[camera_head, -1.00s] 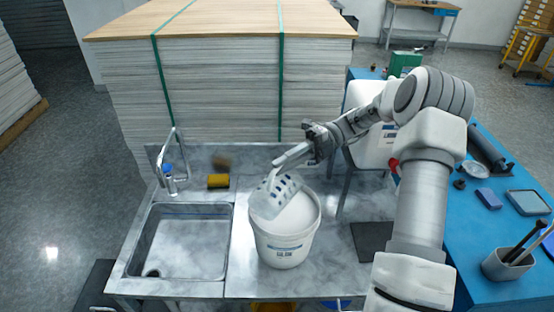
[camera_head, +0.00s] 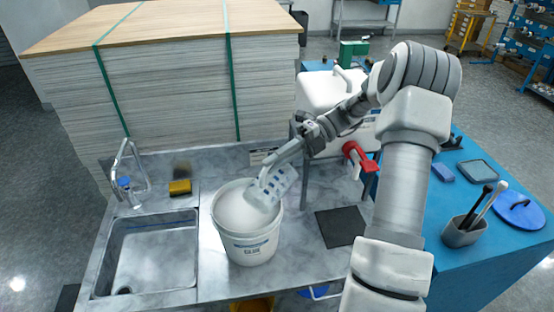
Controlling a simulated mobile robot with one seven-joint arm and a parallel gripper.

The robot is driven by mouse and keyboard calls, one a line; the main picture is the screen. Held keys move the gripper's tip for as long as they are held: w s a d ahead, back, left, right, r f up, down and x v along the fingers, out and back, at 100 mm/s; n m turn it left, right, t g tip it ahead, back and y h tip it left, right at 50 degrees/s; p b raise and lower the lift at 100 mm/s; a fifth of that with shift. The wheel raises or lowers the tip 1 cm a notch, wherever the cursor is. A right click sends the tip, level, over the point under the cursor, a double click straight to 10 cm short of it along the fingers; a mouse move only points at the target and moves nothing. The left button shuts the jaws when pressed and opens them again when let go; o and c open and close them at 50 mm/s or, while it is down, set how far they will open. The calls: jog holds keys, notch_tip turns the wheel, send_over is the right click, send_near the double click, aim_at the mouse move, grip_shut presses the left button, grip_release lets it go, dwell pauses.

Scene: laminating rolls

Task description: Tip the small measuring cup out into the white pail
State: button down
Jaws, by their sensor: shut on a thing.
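The small measuring cup (camera_head: 280,181) is pale and translucent with blue marks on its side. My gripper (camera_head: 268,170) is shut on it at its upper left. The cup is tilted over the right part of the white pail's mouth, with its lower end inside the rim outline. The cup and gripper hide part of the pail's opening.
A steel sink (camera_head: 150,250) with a tap (camera_head: 130,165) lies left of the pail, with a yellow sponge (camera_head: 180,187) behind it. A white container (camera_head: 325,92) with a red tap (camera_head: 358,155) stands behind right. A dark mat (camera_head: 340,226) lies on the counter at right.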

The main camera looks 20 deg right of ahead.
jog(key=a, duration=1)
jog(key=shift+w+a+f, duration=0.2)
jog(key=shift+w+f, duration=0.15)
jog(key=shift+f, duration=0.1)
dwell(2.0)
jog(key=shift+a, duration=0.1)
jog(key=shift+a+f, duration=0.1)
jog(key=shift+s+a+f+n+t+h, duration=0.2)
jog(key=shift+s+a+f+t+h, duration=0.15)
jog(key=shift+a+f+h, duration=0.2)
jog(key=shift+s+a+f+n+t+h, duration=0.2)
jog(key=shift+s+a+f+t+h, duration=0.2)
jog(key=shift+a+h, duration=0.25)
dwell(0.6)
jog(key=shift+s+a+f+t+h, duration=0.2)
jog(key=shift+s+a+t+h, duration=0.15)
jog(key=shift+a+h, duration=0.2)
jog(key=shift+s+a+f+t+h, duration=0.2)
jog(key=shift+a+t+h, duration=0.25)
jog(key=shift+h, duration=0.2)
